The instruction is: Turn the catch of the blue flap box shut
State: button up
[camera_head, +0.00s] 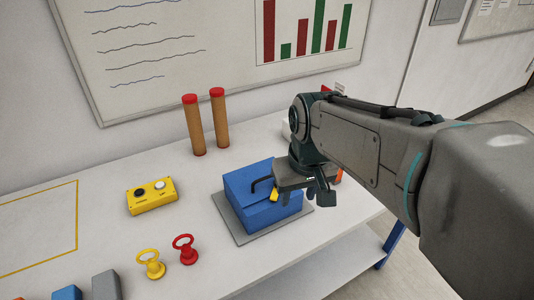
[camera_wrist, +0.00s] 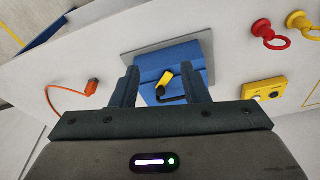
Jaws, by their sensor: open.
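The blue flap box (camera_head: 256,186) sits on a grey plate on the white table, with its lid lying down. In the wrist view the blue box (camera_wrist: 172,60) lies beyond my gripper's fingers. A yellow catch (camera_head: 274,195) is on its front; it also shows in the wrist view (camera_wrist: 164,79), tilted. A black handle (camera_head: 262,182) stands on the box next to the catch. My gripper (camera_wrist: 166,80) is open, with the catch in view between its fingers. In the head view my arm hides the box's right part. I cannot tell whether a finger touches the catch.
A yellow control box (camera_head: 152,196) stands left of the blue box. A yellow ring handle (camera_head: 150,264) and a red one (camera_head: 186,249) are in front. Two brown posts with red tops (camera_head: 207,124) stand behind. An orange plug with a cable (camera_wrist: 88,88) lies beside the grey plate (camera_head: 245,236).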

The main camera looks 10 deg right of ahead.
jog(key=w+r+n+g, duration=0.2)
jog(key=w+n, duration=0.1)
jog(key=w, duration=1.3)
notch_tip(320, 180, down, 13)
jog(key=shift+a+f+p, duration=0.1)
jog(key=shift+p, duration=0.6)
grip_shut()
